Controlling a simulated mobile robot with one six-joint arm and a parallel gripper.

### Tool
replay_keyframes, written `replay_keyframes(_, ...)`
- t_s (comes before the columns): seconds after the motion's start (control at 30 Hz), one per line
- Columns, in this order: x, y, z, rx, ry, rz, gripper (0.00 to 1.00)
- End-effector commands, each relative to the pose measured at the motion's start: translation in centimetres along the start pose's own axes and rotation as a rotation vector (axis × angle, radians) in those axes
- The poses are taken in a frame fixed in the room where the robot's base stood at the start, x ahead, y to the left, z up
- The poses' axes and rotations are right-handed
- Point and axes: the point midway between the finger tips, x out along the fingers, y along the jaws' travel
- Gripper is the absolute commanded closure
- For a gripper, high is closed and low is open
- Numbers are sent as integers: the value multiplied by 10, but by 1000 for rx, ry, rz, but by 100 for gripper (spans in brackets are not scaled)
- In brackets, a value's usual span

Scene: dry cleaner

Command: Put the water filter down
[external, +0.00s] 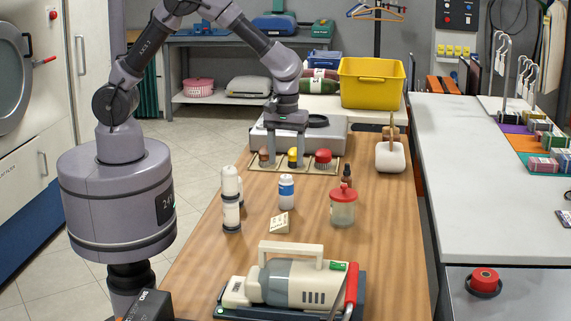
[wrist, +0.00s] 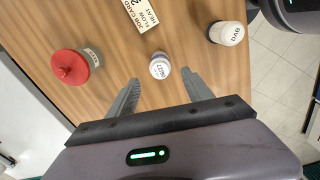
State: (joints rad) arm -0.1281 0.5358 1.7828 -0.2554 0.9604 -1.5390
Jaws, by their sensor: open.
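My gripper (external: 287,159) is open and empty over the far part of the wooden table, near the tray in the external view. Its two fingers also show apart in the wrist view (wrist: 162,82). I cannot tell for sure which thing is the water filter. A white bottle with a blue label (external: 287,192) stands upright on the table; in the wrist view it (wrist: 160,66) appears between the fingertips, not visibly touched. White cylinders with dark bands (external: 231,212) stand to its left. A red-lidded clear jar (external: 343,209) stands to its right.
A shallow tray (external: 334,168) holds brown, yellow and red-topped items. A small job card (external: 279,223) stands before the bottle. A cream appliance (external: 295,280) fills the near table. A white container (external: 390,158) and yellow bin (external: 371,83) are farther back. Bare wood shows along the right side.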

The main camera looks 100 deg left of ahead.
Motion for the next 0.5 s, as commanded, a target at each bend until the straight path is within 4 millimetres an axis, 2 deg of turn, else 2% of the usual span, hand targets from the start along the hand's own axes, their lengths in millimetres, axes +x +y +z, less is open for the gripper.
replay_keyframes(0.13, -25, -4, 2, 51, 10, 16, 41)
replay_keyframes(0.17, -36, -8, 4, 100, 20, 29, 41)
replay_keyframes(0.23, -75, -26, 11, 288, 62, 74, 41)
replay_keyframes(0.3, -119, -58, 22, 554, 132, 122, 41)
replay_keyframes(0.37, -150, -92, 32, 801, 209, 153, 41)
replay_keyframes(0.4, -166, -116, 38, 963, 267, 167, 41)
replay_keyframes(0.5, -187, -170, 49, 1326, 414, 172, 41)
